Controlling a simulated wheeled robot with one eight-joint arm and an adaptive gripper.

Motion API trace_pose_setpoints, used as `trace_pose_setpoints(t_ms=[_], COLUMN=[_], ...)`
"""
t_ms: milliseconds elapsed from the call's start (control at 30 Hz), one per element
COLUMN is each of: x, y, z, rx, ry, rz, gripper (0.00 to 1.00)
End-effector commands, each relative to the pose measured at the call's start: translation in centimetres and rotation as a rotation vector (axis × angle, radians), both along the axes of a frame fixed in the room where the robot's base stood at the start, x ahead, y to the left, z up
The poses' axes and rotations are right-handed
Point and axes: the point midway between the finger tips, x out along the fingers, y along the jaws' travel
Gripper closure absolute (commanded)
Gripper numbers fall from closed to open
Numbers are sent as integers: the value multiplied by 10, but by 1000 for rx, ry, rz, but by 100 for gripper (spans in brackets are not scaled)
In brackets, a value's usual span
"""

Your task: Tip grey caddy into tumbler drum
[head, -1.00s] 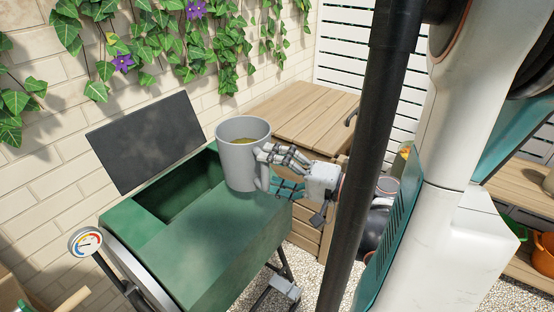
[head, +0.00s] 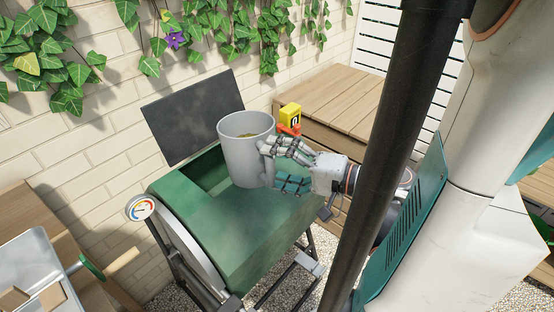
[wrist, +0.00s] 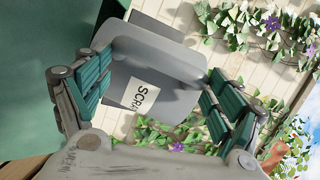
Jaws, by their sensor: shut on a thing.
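The grey caddy (head: 243,152) is upright in the head view, with some yellowish-brown contents showing inside its rim. My gripper (head: 284,166) is shut on the caddy's handle, on its right side. In the wrist view my gripper's teal-padded fingers (wrist: 160,88) are on both sides of the grey caddy (wrist: 160,62), which bears a white label reading "SCRA". The green tumbler drum (head: 235,232) is below the caddy, with its dark lid (head: 194,117) standing open at the back. The caddy is over the drum's opening and partly hides it. The drum's inside is mostly hidden.
A round dial gauge (head: 141,208) sits at the drum's left end. A metal tray (head: 30,270) lies on a wooden bench at left. A wooden deck box (head: 335,100) with a yellow item (head: 290,114) stands behind. A brick wall with ivy runs along the back.

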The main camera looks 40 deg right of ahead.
Motion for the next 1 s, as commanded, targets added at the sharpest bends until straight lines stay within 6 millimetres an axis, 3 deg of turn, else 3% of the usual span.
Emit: trace_pose_setpoints(t_ms=[1000], x=[13], y=[-2], z=[37], rx=[42], ry=[275], rz=[2], gripper=[53])
